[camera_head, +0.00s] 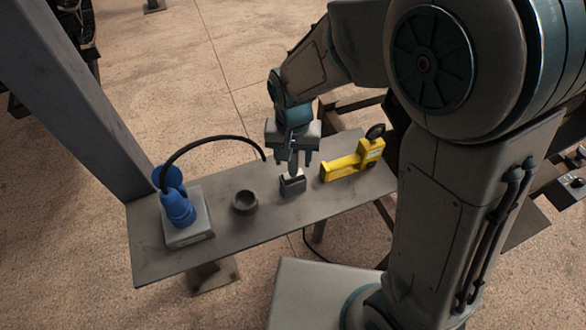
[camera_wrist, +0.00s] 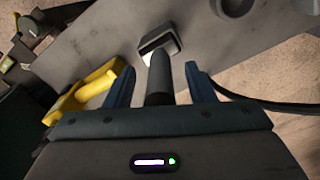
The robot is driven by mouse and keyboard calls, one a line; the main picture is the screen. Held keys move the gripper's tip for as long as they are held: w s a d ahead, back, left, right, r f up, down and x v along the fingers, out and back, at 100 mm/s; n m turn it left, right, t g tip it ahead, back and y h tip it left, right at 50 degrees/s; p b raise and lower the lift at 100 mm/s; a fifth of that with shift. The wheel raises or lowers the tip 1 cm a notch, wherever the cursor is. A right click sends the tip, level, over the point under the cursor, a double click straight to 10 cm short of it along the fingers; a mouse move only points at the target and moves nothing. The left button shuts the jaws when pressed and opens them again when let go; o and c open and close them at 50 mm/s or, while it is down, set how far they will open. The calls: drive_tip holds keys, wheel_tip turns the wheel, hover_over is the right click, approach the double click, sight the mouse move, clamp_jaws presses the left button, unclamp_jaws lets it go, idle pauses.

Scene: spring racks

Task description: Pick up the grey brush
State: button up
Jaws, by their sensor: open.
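The grey brush (camera_head: 292,184) stands on the grey shelf (camera_head: 228,228), between a round dark cup and a yellow tool. In the wrist view its dark head (camera_wrist: 160,42) shows ahead of my fingers, with a pale patch near the base of its handle (camera_wrist: 158,82). My gripper (camera_head: 294,160) is open above the brush, pointing down. In the wrist view the handle runs between the two blue fingers of my gripper (camera_wrist: 160,72), with visible gaps on both sides. The upper handle is partly hidden by my gripper in the head view.
The yellow tool (camera_head: 350,163) stands close to the right of the brush. The dark cup (camera_head: 245,202) is to its left. A blue plug device (camera_head: 178,208) with a black cable sits at the shelf's left end, beside a grey post (camera_head: 85,95).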

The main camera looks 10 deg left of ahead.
drive_tip(key=c, duration=1.1)
drive_tip(key=shift+o, duration=0.2)
drive_tip(key=shift+r, duration=0.1)
